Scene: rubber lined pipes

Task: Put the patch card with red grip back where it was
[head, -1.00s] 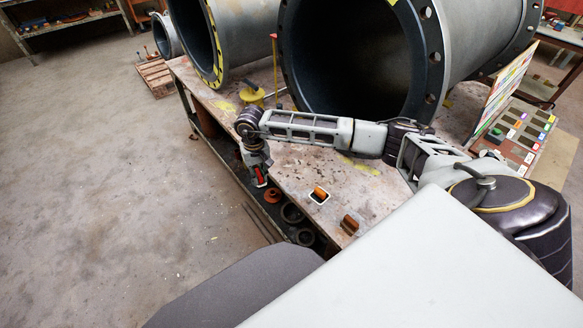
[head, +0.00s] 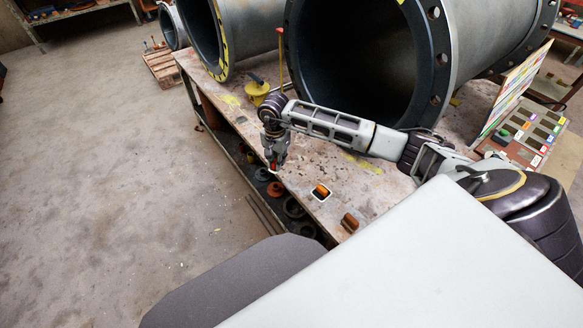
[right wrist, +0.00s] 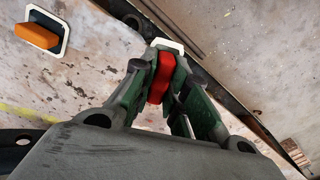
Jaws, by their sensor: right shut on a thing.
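The patch card's red grip (right wrist: 161,78) is held between the fingers of my right gripper (right wrist: 165,75) in the right wrist view. A pale edge of the card shows just beyond the fingertips; the rest of it is hidden. In the head view my right gripper (head: 274,158) points down near the table's front edge, with the red grip (head: 273,168) at its tips. I cannot tell whether the card touches the table (head: 305,172). My left gripper is not in view.
A white card with an orange grip (head: 320,191) and a brown-gripped piece (head: 349,222) lie on the table. A tray with coloured labels (head: 535,130) and an upright chart (head: 513,88) stand at the right. Large pipes (head: 365,65) fill the back. A yellow-based tool (head: 257,90) stands behind my gripper.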

